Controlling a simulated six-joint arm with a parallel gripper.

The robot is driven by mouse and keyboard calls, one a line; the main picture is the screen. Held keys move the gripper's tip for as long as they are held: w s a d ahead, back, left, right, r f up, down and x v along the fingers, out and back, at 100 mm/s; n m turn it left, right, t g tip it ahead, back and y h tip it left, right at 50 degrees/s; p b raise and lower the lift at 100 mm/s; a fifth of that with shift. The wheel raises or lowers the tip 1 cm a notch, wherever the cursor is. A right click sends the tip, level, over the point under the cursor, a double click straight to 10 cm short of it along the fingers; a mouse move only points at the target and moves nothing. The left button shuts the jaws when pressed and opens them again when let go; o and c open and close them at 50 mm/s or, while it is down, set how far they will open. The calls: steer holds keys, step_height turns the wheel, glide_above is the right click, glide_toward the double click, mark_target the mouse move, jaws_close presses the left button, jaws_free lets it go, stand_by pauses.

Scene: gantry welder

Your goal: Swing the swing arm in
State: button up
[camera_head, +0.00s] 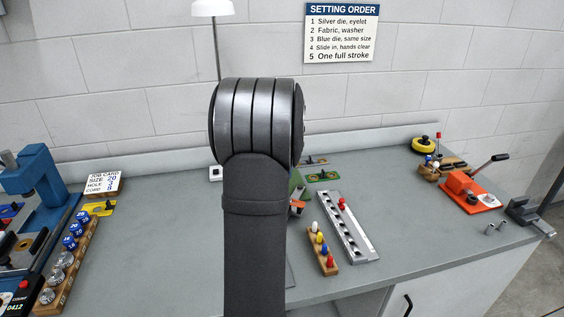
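My own dark grey arm fills the middle of the view and hides part of the bench. My gripper is not in view. I cannot pick out the swing arm for certain. Part of a green thing (297,185) shows just right of my arm, with a small orange part (297,206) beside it; the rest of both is hidden behind my arm. A blue press (39,180) stands at the left edge, partly cut off by the frame.
The grey bench (150,245) has free room left of my arm. A wooden rack of dies (60,265) stands by the press. A metal rail (345,228) and a wooden peg block (322,248) lie right of my arm. An orange lever tool (470,190) and a vise (524,213) stand far right.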

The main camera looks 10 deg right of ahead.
step_height(320, 180, up, 5)
steer(key=shift+c, duration=0.2)
steer(key=shift+d+f, duration=0.1)
steer(key=c, duration=0.4)
steer(key=s+d+f+y, duration=0.1)
steer(key=d+f, duration=0.1)
steer(key=s+d+f+n+y, duration=0.1)
steer(key=s+f+y, duration=0.1)
steer(key=s+d+f+t+y, duration=0.1)
steer(key=d+f, duration=0.1)
steer(key=shift+s+d+f+n, duration=0.25)
steer(key=shift+d+f+n, duration=0.05)
steer(key=shift+d+f, duration=0.05)
jaws_close()
steer(key=s+d+f+n+t+y, duration=0.1)
steer(key=s+d+f+t+y, duration=0.3)
steer(key=d, duration=0.3)
steer(key=shift+h, duration=0.3)
steer(key=x, duration=1)
steer(key=shift+a+f, duration=0.3)
steer(key=shift+a, duration=0.1)
steer(key=shift+w+a+r, duration=0.15)
steer(key=shift+w+a, duration=0.5)
steer(key=shift+a, duration=0.3)
steer(key=shift+w+a, duration=0.35)
steer(key=shift+a, duration=0.1)
